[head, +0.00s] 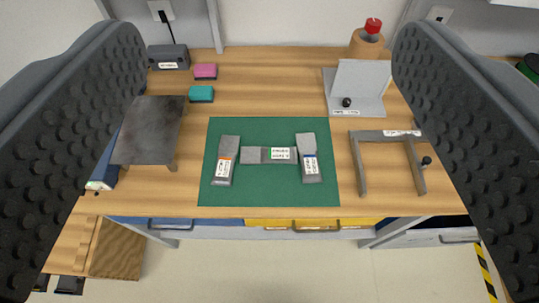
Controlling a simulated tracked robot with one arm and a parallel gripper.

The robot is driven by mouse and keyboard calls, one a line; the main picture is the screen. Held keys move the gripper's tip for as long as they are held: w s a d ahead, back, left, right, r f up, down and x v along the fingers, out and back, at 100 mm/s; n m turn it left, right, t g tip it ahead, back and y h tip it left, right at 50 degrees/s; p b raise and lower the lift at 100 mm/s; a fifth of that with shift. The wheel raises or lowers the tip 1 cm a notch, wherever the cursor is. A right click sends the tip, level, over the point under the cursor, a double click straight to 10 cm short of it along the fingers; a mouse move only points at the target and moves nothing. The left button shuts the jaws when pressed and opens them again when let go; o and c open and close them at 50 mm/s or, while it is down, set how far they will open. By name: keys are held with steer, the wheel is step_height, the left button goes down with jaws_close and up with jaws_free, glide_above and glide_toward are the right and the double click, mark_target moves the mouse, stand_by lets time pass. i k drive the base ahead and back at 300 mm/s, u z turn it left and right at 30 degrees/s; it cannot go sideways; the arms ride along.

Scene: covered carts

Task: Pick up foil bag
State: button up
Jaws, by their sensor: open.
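Three grey, foil-like packets lie on a green mat (270,192) on the wooden worktop. The left packet (229,148) has a white label with an orange band and lies lengthwise. The middle packet (253,155) lies crosswise and has a label with a green mark. The right packet (306,141) lies lengthwise and has a label with a blue band. I cannot tell which one the task means. My gripper (268,50) is open and empty. Its dark, studded fingers fill the left and right sides of the view, with the mat between them.
A dark plate (150,128) stands left of the mat. A grey bracket (360,84) and a U-shaped frame (358,165) are at right. Pink (205,71) and teal (201,93) blocks, a grey box (168,56) and a red-topped item (373,26) stand further back. Drawers line the front edge.

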mark_target(248, 155)
steer(key=u, duration=2.6)
steer(key=k, duration=1.05)
steer(key=z, duration=2)
steer(key=i, duration=0.9)
steer(key=z, duration=0.05)
